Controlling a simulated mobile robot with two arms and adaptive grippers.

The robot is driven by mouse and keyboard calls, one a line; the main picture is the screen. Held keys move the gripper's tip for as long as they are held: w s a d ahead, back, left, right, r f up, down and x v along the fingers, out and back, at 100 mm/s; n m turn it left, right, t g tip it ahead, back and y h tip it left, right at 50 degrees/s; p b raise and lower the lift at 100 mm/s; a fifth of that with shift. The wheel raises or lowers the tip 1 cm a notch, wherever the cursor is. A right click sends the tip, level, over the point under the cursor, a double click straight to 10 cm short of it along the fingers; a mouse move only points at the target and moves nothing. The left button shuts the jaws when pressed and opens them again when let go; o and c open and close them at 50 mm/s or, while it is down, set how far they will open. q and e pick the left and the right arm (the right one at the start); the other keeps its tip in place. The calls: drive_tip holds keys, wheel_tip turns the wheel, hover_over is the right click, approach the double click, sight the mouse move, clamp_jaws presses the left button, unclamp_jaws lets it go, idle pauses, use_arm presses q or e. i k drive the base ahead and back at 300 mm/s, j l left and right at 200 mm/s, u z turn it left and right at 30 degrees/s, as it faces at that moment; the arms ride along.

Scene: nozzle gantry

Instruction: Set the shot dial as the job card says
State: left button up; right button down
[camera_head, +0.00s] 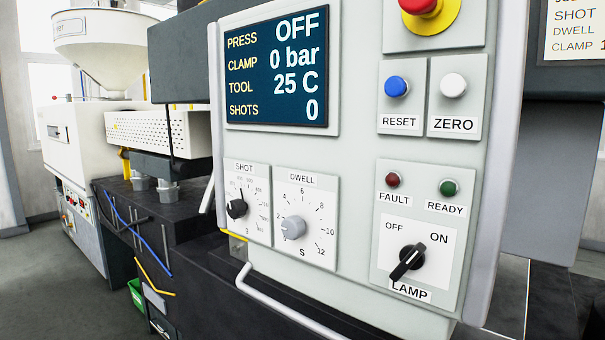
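The shot dial (236,209) is a small black knob under the SHOT label, at the lower left of the grey control panel (345,170). The numbers around it are too small to read surely. The dwell dial (293,228) is a larger grey knob just right of it, with marks that include 6, 8, 10 and 12. The job card (575,30) is cut off at the top right; it shows lines for SHOT, DWELL and CLAMP, and their values lie mostly outside the view. Neither gripper is in view.
The screen (277,68) reads PRESS OFF, CLAMP 0 bar, TOOL 25 C, SHOTS 0. A red stop button (425,7), blue RESET (396,87), white ZERO (453,86) and black LAMP switch (407,262) share the panel. A pale rail (285,305) runs below.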

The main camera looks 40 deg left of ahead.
sight(236, 209)
drive_tip(key=u, duration=1.7)
